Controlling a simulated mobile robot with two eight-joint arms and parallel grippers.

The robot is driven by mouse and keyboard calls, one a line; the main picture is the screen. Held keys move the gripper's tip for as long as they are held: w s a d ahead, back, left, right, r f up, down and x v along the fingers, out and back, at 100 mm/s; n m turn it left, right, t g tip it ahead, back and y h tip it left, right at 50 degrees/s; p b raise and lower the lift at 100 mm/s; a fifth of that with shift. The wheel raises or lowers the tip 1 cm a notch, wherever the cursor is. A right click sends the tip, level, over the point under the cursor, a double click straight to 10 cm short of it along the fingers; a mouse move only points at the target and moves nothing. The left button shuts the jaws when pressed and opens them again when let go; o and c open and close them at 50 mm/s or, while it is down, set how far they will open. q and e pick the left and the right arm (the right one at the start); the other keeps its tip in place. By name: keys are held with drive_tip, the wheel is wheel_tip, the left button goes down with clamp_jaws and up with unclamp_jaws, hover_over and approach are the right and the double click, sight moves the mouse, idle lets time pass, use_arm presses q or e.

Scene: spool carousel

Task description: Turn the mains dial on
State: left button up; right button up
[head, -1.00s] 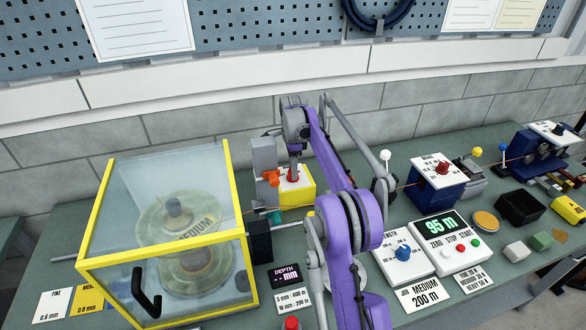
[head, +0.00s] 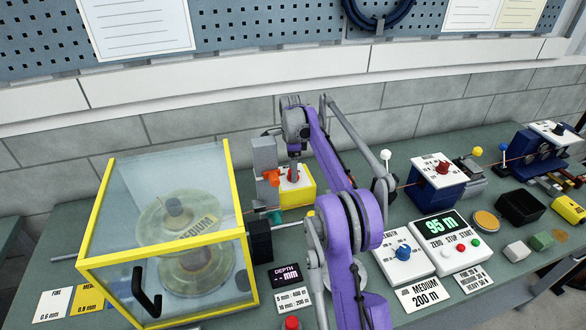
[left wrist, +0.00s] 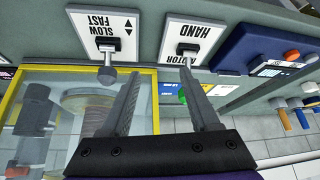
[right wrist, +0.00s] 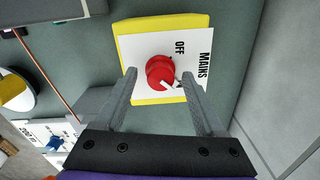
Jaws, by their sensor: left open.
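The mains dial is a red knob (right wrist: 160,72) on a white plate lettered MAINS and OFF, set on a yellow box (right wrist: 150,97). A white mark on the knob points down and right in the right wrist view, away from OFF. In the head view the yellow box (head: 308,190) stands right of the guarded spool. My right gripper (right wrist: 158,76) is open, its fingertips on either side of the knob; I cannot tell whether they touch it. In the head view the right gripper (head: 293,170) hangs over the dial. My left gripper (left wrist: 164,72) is open and empty.
The yellow-framed guard (head: 232,190) stands left of the dial. A grey block (head: 264,152) with an orange part is close beside it. The counter panel (head: 450,240) is to the right. In the left wrist view, a SLOW/FAST lever (left wrist: 107,75) and a HAND lever (left wrist: 187,50) lie beyond the fingers.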

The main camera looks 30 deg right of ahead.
wheel_tip(320, 180, up, 11)
drive_tip(key=shift+s, duration=0.15)
idle(0.5)
drive_tip(key=shift+f, duration=0.15)
idle(0.4)
